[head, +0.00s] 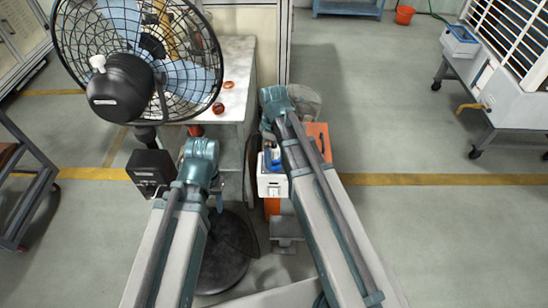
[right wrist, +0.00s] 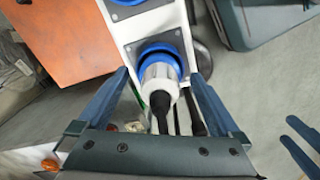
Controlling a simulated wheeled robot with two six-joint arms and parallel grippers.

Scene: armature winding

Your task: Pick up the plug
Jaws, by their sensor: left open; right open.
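The plug (right wrist: 160,82) has a pale grey-white body with a black cable end facing the camera. It sits at a blue socket (right wrist: 158,50) on a white socket box (right wrist: 143,27); how deep it is seated I cannot tell. In the right wrist view my right gripper (right wrist: 160,76) is open, with one blue finger on each side of the plug and visible gaps between. In the head view the white box (head: 272,187) stands below my right arm, and the plug is not clearly visible. My left gripper's blue fingers (right wrist: 302,138) show apart at the right edge of the right wrist view.
A large black-caged fan (head: 135,50) stands at the left on a round black base (head: 228,255). A white-topped table (head: 238,75) is behind it. An orange surface (right wrist: 60,40) lies beside the socket box. The floor at the right is open, with a wheeled machine (head: 500,95) beyond.

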